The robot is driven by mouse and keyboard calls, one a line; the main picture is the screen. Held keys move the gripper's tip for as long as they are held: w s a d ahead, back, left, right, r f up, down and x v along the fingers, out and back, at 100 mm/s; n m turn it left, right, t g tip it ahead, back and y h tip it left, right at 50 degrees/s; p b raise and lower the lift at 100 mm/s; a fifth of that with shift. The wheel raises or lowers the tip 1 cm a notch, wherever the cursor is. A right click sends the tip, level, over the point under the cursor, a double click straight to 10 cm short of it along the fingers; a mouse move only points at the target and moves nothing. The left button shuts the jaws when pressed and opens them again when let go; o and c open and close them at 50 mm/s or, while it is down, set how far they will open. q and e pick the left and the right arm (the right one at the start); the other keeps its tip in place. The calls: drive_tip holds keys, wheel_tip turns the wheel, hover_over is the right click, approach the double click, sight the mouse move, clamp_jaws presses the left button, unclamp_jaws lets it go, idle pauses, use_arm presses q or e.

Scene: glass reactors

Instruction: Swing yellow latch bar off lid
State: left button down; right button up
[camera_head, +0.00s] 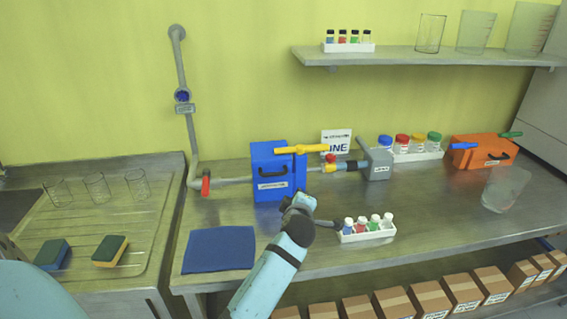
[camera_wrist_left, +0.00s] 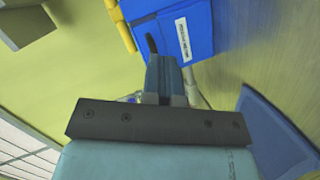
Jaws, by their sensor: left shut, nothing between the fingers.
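The yellow latch bar (camera_head: 300,149) lies roughly level across the top of the blue box (camera_head: 266,183) and sticks out past its right side. The box has a dark handle and a white label on its front. In the left wrist view the yellow bar (camera_wrist_left: 122,30) runs along the edge of the blue box (camera_wrist_left: 185,30). My left gripper (camera_head: 297,201) is in front of the box's lower right, below the bar and apart from it. Its fingers (camera_wrist_left: 166,75) are together and empty. The lid itself is hard to make out. My right gripper is not in view.
A grey pipe with a red valve (camera_head: 206,183) is left of the box. A grey unit (camera_head: 376,163) is to its right. A rack of small vials (camera_head: 367,230) stands close right of my gripper. A blue mat (camera_head: 220,250) lies front left.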

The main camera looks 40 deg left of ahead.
use_arm(q)
drive_tip(key=w+a+r+n+g+y, duration=0.1)
drive_tip(key=a+r+n+y, duration=0.2)
drive_tip(key=r+n, duration=0.4)
drive_tip(key=shift+w+a+b, duration=0.2)
drive_tip(key=shift+a+b, duration=0.1)
drive_tip(key=shift+b, duration=0.15)
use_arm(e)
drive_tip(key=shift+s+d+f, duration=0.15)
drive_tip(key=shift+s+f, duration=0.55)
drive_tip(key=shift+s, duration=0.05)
